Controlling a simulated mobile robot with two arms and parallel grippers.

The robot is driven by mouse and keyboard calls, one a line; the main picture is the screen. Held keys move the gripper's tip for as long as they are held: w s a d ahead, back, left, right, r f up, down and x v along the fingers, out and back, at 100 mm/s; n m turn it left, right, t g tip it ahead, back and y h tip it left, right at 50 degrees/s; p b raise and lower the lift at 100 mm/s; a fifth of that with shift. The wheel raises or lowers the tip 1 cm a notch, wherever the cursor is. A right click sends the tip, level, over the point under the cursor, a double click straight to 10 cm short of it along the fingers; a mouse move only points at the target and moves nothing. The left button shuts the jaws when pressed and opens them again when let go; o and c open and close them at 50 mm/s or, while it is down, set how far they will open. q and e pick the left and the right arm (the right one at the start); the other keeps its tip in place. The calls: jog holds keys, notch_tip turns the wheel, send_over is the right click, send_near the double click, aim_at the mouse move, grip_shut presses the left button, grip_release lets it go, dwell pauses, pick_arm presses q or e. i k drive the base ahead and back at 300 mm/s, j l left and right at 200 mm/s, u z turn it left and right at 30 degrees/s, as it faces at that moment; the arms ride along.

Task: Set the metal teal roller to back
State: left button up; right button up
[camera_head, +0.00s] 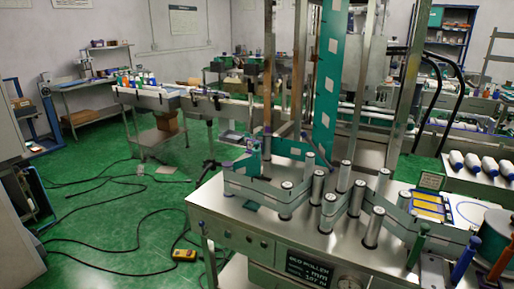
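A metal machine table (270,222) holds several upright metal rollers, including one near the front (328,212). A teal web (290,198) with pale patches zigzags between them. A wide teal strip (328,85) rises to the tall frame behind. A teal part (254,157) stands at the table's back left. I cannot tell which roller is the metal teal one; a dark green upright rod (418,244) stands at the front right. Neither of my grippers is in view.
Blue (464,260) and red-brown (499,264) rods stand at the right corner. A small display panel (306,270) is on the table's front. Cables (110,245) and a yellow box (184,255) lie on the green floor at left. White rollers (473,162) lie at the right.

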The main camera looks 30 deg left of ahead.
aim_at(256, 150)
jog(key=i+l+u, duration=0.3)
jog(key=i+l, duration=0.85)
jog(key=i, duration=0.15)
